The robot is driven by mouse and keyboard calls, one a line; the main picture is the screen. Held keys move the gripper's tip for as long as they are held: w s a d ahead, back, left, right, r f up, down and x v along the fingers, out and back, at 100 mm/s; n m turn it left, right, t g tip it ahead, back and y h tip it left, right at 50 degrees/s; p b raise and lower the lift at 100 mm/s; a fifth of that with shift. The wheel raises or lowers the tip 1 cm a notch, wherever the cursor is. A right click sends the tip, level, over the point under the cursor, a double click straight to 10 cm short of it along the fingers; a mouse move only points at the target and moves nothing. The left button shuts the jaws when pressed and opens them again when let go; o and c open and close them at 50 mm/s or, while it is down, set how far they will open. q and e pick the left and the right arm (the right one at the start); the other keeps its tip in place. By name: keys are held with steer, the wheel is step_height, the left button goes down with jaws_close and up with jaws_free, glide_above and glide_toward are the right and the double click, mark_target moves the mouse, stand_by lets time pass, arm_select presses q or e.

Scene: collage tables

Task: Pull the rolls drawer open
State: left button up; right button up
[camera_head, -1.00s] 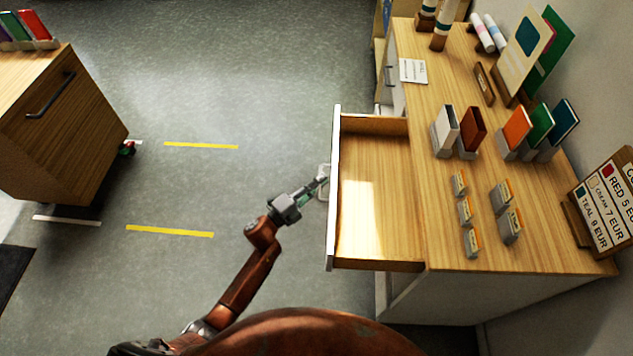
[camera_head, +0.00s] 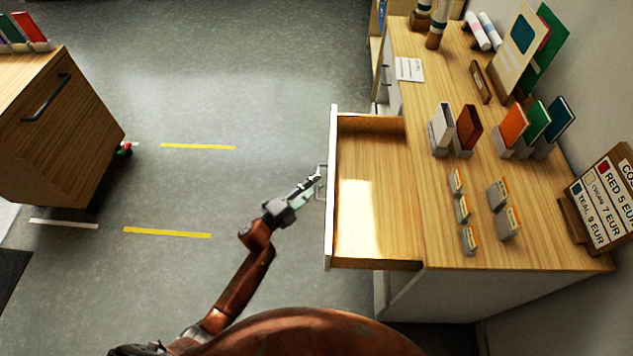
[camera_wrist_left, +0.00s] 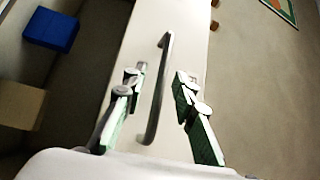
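The drawer (camera_head: 331,205) stands pulled out from the wooden counter, with a white front and a bare wooden inside. Its bar handle (camera_head: 321,182) is on the outer face. My left gripper (camera_head: 314,181) is at this handle. In the left wrist view, the handle (camera_wrist_left: 160,85) lies between the two parted fingers of the left gripper (camera_wrist_left: 160,97), with gaps visible on both sides. The left gripper is open and holds nothing. My right gripper is not in view.
The counter top (camera_head: 440,200) carries card holders, upright cards and a price sign (camera_head: 603,205). A wooden cabinet (camera_head: 55,130) stands at the left. The grey floor (camera_head: 235,90) between is clear, with yellow tape marks. A blue box (camera_wrist_left: 51,30) shows in the wrist view.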

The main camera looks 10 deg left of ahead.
arm_select(q)
steer(key=v, duration=1.1)
steer(key=shift+d+f, duration=0.1)
